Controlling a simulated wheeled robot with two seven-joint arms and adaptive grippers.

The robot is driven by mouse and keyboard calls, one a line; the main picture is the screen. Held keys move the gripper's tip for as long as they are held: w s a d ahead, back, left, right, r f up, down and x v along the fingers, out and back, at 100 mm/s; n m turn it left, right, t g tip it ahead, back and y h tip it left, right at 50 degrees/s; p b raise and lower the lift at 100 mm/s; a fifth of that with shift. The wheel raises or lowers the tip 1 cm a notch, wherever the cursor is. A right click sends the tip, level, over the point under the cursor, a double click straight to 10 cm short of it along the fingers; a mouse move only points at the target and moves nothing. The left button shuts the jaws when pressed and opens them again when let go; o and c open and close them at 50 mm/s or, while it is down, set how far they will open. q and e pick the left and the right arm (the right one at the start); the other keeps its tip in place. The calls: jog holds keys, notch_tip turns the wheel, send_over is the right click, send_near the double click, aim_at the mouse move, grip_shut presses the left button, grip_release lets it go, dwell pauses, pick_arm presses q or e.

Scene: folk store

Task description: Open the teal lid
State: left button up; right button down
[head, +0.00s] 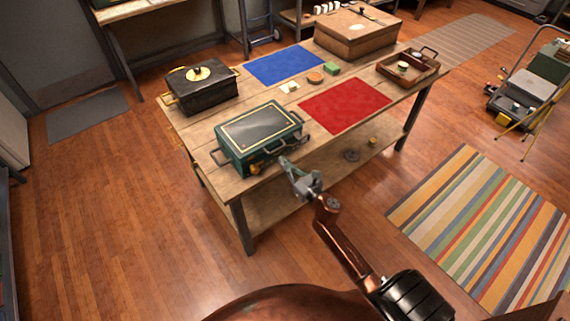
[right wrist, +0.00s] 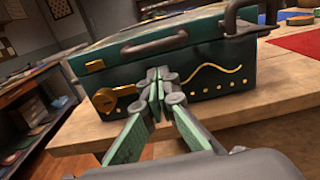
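The teal box (head: 240,160) stands at the near left corner of the wooden table. Its lid (head: 258,125) is down, with a dark top and gold border. In the right wrist view, the box's front (right wrist: 215,80) shows a dark lid handle (right wrist: 155,43), a round brass fitting (right wrist: 104,100) and a gold wavy line. My right gripper (head: 285,162) is just in front of the box, below the lid handle. In the right wrist view its fingertips (right wrist: 160,78) are together with nothing visible between them; whether they touch the front is unclear. My left gripper is out of view.
A black box (head: 205,92) stands behind the teal one. Blue (head: 285,64) and red (head: 345,105) mats, a wooden chest (head: 357,37), a tray (head: 432,70) and a green block (head: 332,68) share the tabletop (head: 200,125). Floor before the table is clear.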

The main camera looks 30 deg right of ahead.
aim_at(272, 149)
jog(key=shift+w+a, duration=0.1)
jog(key=shift+w, duration=0.9)
jog(key=shift+w+b, duration=0.3)
jog(key=shift+b, duration=0.05)
jog(key=shift+w, duration=0.4)
jog(key=shift+w, duration=0.35)
jog(key=shift+w+a+b, duration=0.1)
jog(key=shift+w+b, duration=0.2)
jog(key=shift+w, duration=0.05)
jog(key=shift+w, duration=0.2)
jog(key=shift+s, duration=0.4)
jog(key=shift+r, duration=0.1)
